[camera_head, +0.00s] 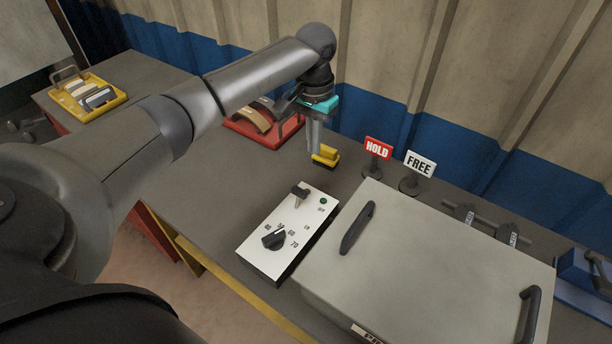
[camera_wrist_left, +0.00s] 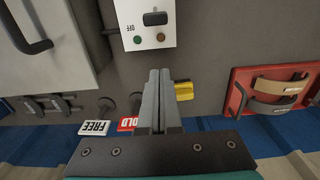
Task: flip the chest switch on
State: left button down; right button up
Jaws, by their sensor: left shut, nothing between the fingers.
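The chest (camera_head: 440,255) is a large grey box with a closed-looking lid and black handles; part of it shows in the left wrist view (camera_wrist_left: 50,70). A white-topped control box (camera_head: 262,258) stands left of it, with a black switch (camera_head: 300,192), a green lamp (camera_head: 323,201) and a numbered dial (camera_head: 274,240). In the left wrist view the switch (camera_wrist_left: 155,18) is near an OFF label. My left gripper (camera_head: 315,153) is shut and empty, pointing down beyond the switch and apart from it; its fingers (camera_wrist_left: 159,73) show in the left wrist view.
A small yellow-and-black block (camera_head: 326,156) is close beside my left fingers. HOLD (camera_head: 377,148) and FREE (camera_head: 420,164) signs stand behind the chest. A red tray (camera_head: 262,130) with curved brake shoes and a yellow tray (camera_head: 88,98) are farther left. Bench surface around the control box is clear.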

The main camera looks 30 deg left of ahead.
aim_at(298, 199)
pick_arm(q)
notch_tip(298, 199, down, 10)
jog(key=shift+f+b, duration=0.1)
jog(key=shift+b, duration=1)
jog(key=shift+s+a+r, duration=0.1)
jog(key=shift+s+r, duration=0.3)
jog(key=shift+s, duration=0.45)
jog(key=shift+s+r+p, duration=0.3)
jog(key=shift+s+p, duration=0.1)
jog(key=shift+s, duration=0.55)
pick_arm(e)
jog(key=shift+w+f, duration=0.65)
jog(key=shift+f, duration=0.05)
jog(key=shift+r, duration=0.1)
